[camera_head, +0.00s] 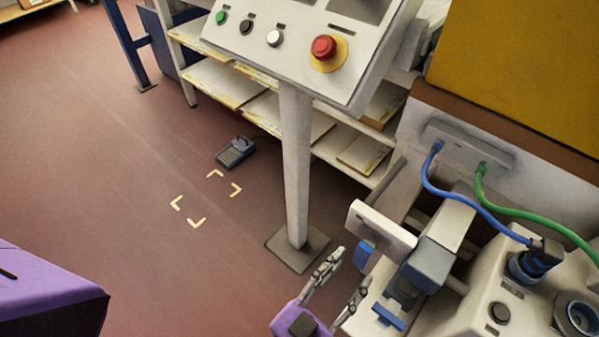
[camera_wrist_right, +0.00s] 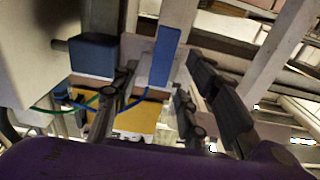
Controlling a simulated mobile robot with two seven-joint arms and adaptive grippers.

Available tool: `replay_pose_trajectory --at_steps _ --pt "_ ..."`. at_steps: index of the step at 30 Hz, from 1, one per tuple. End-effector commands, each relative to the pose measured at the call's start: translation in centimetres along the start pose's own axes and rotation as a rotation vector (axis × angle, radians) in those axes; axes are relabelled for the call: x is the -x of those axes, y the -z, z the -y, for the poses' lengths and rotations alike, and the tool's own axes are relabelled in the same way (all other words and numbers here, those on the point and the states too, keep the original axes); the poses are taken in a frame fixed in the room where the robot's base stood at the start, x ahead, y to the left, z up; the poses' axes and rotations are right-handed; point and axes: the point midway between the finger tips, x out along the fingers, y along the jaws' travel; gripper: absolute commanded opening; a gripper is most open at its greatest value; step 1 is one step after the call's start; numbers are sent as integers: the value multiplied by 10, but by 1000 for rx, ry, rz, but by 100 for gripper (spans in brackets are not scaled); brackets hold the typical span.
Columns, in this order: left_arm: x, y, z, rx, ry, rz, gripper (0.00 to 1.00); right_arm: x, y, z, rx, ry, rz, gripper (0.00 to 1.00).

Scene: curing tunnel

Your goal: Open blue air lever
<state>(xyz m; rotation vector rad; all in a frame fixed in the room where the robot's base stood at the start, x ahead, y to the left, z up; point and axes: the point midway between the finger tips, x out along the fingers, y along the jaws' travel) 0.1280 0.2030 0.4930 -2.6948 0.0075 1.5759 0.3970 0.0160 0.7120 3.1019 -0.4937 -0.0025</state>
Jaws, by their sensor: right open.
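A blue lever-like tab (camera_head: 363,255) hangs below a white plate (camera_head: 381,225) at the lower right in the head view. A second, flat blue tab (camera_head: 388,315) sticks out below a blue-grey block (camera_head: 428,265); I cannot tell for sure which one is the air lever. My right gripper (camera_head: 348,272) is open, its fingers pointing up toward the first tab. In the right wrist view a blue tab (camera_wrist_right: 165,57) shows between the open fingers (camera_wrist_right: 163,72), with no clear contact. My left gripper is not in view.
A blue hose (camera_head: 470,203) and a green hose (camera_head: 520,213) run to the machine at right. A control panel (camera_head: 290,50) stands on a white post (camera_head: 296,170). Shelves (camera_head: 222,84) are behind. The floor at left is clear around yellow corner marks.

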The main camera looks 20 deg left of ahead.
Motion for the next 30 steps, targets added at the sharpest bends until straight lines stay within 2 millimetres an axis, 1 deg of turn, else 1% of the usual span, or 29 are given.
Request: replay_pose_trajectory --at_steps 1,3,9,14,20,21,30 --pt "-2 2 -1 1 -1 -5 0 -10 1 1 -1 1 -5 41" --pt "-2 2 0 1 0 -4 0 -22 1 0 -1 1 -5 41" --pt "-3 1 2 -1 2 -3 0 -48 1 0 -1 1 -3 41" --pt "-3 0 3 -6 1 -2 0 -55 1 1 -1 2 -2 41" --pt "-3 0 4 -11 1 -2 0 -56 1 0 -1 2 -2 41" --pt "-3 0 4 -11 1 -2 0 -56 1 0 -1 2 -2 39" --pt "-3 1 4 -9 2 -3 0 -56 1 0 -2 2 -2 0"
